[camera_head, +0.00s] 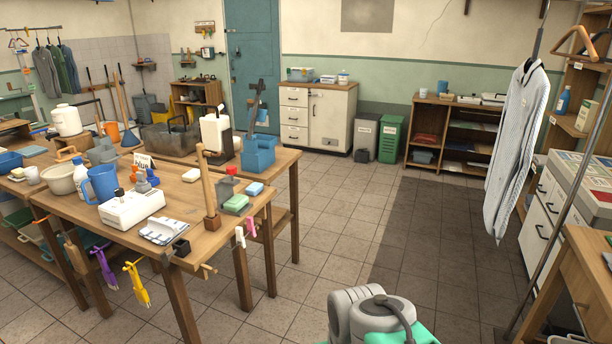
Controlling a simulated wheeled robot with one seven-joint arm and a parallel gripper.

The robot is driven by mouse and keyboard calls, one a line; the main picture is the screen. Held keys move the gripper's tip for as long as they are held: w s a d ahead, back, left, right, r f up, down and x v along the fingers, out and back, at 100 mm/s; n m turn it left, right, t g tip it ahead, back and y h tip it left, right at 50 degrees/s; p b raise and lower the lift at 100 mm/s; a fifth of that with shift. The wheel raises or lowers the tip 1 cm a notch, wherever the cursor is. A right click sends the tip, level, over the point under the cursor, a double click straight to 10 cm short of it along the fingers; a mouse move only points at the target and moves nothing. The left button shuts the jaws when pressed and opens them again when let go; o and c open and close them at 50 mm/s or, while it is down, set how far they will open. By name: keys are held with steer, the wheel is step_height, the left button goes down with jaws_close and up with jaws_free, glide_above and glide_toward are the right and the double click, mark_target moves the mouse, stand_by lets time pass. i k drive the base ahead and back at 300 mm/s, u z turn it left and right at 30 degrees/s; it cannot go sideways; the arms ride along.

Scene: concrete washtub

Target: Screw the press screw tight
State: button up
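I cannot pick out a press screw for certain in the head view. An upright wooden post (208,190) with a rounded top stands near the front right corner of the wooden worktable (180,215); I cannot tell whether it belongs to a press. A small wooden peg (207,270) sticks out below that table's front edge. My gripper is not in view.
A striped shirt (515,150) hangs at the right. The tiled floor (310,240) between is clear.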

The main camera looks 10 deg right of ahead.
mark_target(231, 170)
steer(key=z, duration=0.1)
steer(key=i, duration=1.35)
steer(key=u, duration=0.6)
